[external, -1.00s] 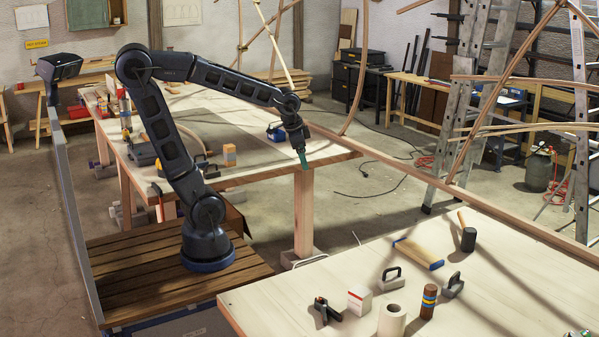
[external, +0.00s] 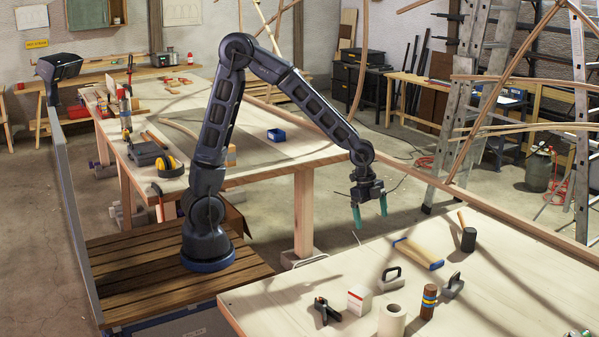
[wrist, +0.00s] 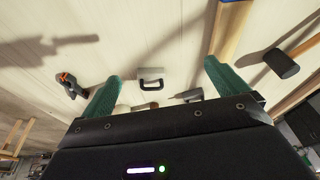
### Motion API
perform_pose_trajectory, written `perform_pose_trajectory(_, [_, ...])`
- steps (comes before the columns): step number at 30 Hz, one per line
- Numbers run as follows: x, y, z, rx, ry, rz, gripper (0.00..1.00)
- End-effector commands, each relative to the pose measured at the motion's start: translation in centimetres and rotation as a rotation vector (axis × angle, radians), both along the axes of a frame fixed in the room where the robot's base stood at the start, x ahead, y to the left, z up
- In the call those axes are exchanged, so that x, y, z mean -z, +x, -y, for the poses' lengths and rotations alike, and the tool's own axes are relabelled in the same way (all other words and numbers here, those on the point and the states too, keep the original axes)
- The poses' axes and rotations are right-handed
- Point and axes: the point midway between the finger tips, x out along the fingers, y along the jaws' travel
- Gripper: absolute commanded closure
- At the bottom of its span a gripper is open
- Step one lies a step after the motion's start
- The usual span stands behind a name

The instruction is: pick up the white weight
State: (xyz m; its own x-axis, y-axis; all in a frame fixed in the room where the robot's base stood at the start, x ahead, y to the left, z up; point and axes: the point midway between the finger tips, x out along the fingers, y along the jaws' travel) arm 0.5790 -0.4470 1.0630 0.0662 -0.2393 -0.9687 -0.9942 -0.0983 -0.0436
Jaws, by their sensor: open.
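The white weight (external: 388,284), a pale block with a dark arched handle, stands on the near table (external: 290,290). In the wrist view the white weight (wrist: 151,73) shows ahead, between the fingers and slightly left of centre. My gripper (external: 370,212) is open and empty, its green fingers pointing down. It is above and apart from the weight, towards the table's far side. In the wrist view my gripper (wrist: 162,74) shows both fingers spread.
Close to the weight are a red-and-white box (external: 359,300), a white roll (external: 392,320), a striped brown cylinder (external: 428,302) and a black clamp (external: 326,311). The table's left front is clear.

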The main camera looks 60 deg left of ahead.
Motion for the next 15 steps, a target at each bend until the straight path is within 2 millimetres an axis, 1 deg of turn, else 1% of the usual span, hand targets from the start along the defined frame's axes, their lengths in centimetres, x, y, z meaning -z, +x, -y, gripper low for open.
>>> perform_pose_trajectory(1, [1.0, -0.1, 1.6, 0.045, -0.016, -0.013, 0.02])
perform_pose_trajectory(6, [3.2, -0.7, 6.4, 0.18, -0.077, -0.036, 0.02])
perform_pose_trajectory(10, [4.2, -1.3, 9.0, 0.252, -0.115, -0.046, 0.02])
perform_pose_trajectory(12, [4.6, -1.5, 9.9, 0.277, -0.13, -0.049, 0.02])
perform_pose_trajectory(15, [4.9, -1.7, 10.6, 0.296, -0.141, -0.051, 0.02])
